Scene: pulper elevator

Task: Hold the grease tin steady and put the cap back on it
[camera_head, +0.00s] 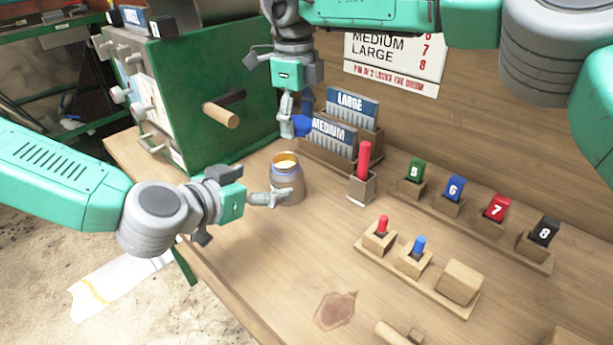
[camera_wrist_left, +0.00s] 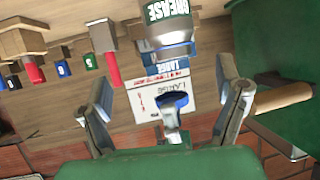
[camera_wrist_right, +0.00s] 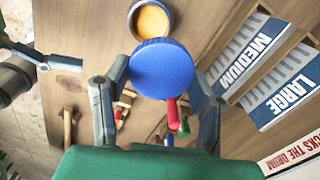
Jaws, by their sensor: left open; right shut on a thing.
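The grease tin (camera_head: 287,188) stands upright and uncapped on the bench, yellow grease showing in its mouth. Its GREASE label shows in the left wrist view (camera_wrist_left: 168,28). My left gripper (camera_head: 270,198) is open at the tin's left side, its fingertips overlapping the tin's front in the head view; I cannot tell whether they touch it. My right gripper (camera_head: 291,117) is shut on the blue cap (camera_head: 302,125), held above and slightly right of the tin, apart from it. In the right wrist view the cap (camera_wrist_right: 160,70) sits between the fingers, with the open tin (camera_wrist_right: 152,20) beyond.
A green cabinet (camera_head: 195,90) with a wooden handle (camera_head: 221,115) stands behind left. MEDIUM and LARGE card racks (camera_head: 330,140) and a red-handled tool in a block (camera_head: 363,175) are close behind and right. Numbered blocks (camera_head: 453,190) line the back. The bench front is mostly clear.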

